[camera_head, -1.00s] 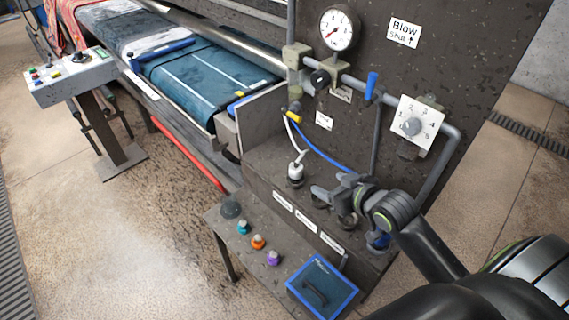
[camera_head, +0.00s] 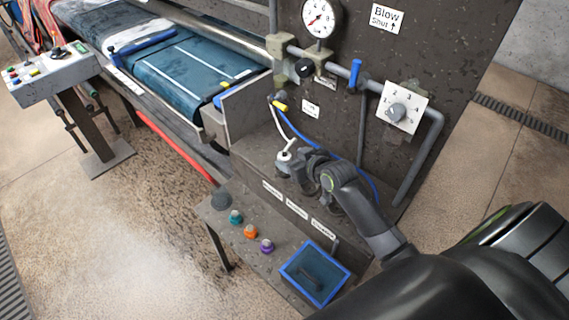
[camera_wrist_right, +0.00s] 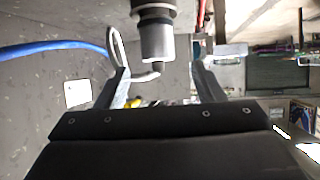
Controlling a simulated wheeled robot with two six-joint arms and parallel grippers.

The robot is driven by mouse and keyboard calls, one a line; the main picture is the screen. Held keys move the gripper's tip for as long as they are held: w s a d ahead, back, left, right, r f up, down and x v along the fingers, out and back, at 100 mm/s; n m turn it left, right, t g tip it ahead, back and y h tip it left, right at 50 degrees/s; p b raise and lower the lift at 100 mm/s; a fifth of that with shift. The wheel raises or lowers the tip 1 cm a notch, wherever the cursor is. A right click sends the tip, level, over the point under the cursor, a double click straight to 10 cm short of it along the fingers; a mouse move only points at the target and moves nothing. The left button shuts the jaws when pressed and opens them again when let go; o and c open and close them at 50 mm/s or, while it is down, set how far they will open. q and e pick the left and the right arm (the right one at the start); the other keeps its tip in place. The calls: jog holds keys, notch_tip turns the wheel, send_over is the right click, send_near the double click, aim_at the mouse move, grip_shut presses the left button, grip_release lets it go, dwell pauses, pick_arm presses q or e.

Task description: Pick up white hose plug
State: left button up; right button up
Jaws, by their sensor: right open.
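The white hose plug (camera_head: 284,157) sits upright on the grey ledge of the machine, with its thin white hose rising from it. In the right wrist view the plug (camera_wrist_right: 157,38) shows as a pale and grey cylinder at the top middle, with the white hose curving beside it. My right gripper (camera_head: 296,158) is right beside the plug. In the wrist view its two fingers (camera_wrist_right: 162,82) are spread apart, with the plug roughly in line with the gap and not gripped. The gripper partly hides the plug in the head view. My left gripper is not in view.
A blue hose (camera_head: 318,150) runs behind my right gripper and arm. Labels (camera_head: 297,208) line the ledge front. Below, a low table holds teal, orange and purple knobs (camera_head: 250,232) and a blue-rimmed box (camera_head: 315,272). A panel with gauge (camera_head: 319,18) and valves stands behind.

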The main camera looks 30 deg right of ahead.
aim_at(286, 156)
jog(key=shift+p+x, duration=0.45)
jog(key=shift+x, duration=2.25)
jog(key=shift+s+d+f, duration=0.1)
jog(key=c, duration=1.2)
